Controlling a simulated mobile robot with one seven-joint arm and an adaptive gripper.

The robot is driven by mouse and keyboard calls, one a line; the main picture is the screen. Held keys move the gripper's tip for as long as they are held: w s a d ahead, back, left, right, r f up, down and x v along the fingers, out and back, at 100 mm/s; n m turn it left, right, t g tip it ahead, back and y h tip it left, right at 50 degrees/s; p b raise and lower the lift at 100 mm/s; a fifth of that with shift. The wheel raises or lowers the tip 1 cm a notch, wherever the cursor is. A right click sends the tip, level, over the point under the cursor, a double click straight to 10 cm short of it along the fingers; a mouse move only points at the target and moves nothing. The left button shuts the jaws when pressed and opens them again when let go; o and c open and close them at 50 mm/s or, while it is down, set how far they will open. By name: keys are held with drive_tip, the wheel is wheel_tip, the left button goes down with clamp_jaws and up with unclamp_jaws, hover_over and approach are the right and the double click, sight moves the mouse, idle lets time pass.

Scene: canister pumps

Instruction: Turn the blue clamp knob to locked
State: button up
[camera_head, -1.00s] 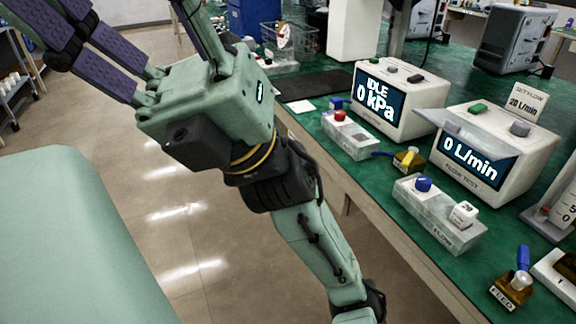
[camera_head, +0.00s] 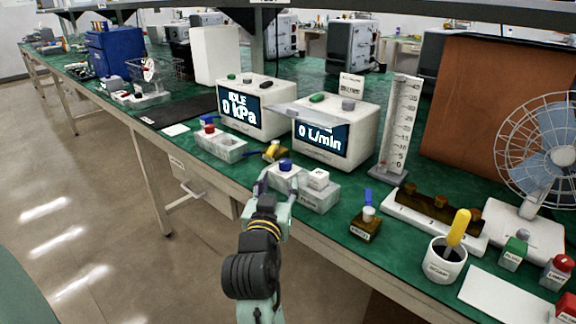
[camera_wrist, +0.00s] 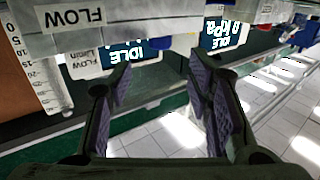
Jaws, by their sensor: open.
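There the fixture's front with a FLOW label (camera_wrist: 75,17) fills the top left.
A similar fixture with a red knob (camera_head: 209,129) and a brass valve (camera_head: 273,151) lie to the left. Behind are the kPa display box (camera_head: 258,105) and the L/min display box (camera_head: 337,130).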

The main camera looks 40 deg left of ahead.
sight(284, 165)
drive_tip(key=p+x, duration=0.1)
drive_tip(key=x, duration=0.8)
drive_tip(key=shift+w, duration=0.1)
clamp_jaws()
idle(0.4)
